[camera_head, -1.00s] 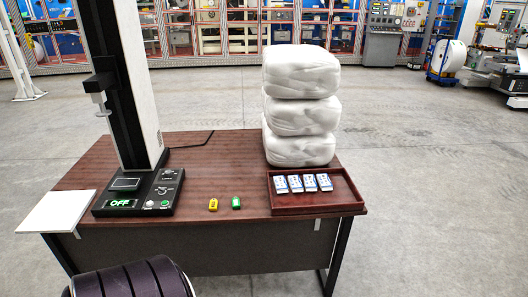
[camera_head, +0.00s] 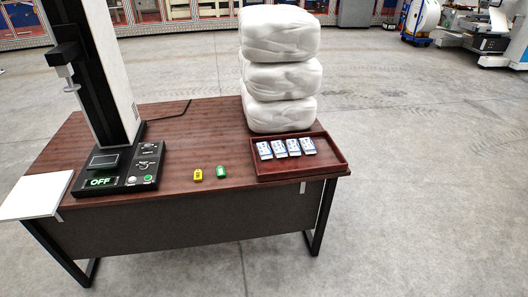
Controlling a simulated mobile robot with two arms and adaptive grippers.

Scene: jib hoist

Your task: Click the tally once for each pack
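A small yellow device (camera_head: 198,175) and a small green device (camera_head: 221,172) stand side by side near the table's front edge. Either could be the tally; their details are too small to read. Several small blue-and-white packs (camera_head: 286,149) lie in a row in a dark red wooden tray (camera_head: 324,166) at the table's right end. Three large white wrapped bundles (camera_head: 282,76) are stacked behind the tray. Neither of my grippers is in view.
The brown table (camera_head: 190,126) carries a tall black-and-white column machine (camera_head: 112,70) whose base panel reads OFF (camera_head: 100,181). A white board (camera_head: 36,196) juts out at the table's left end. Grey floor (camera_head: 420,180) right of the table is clear.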

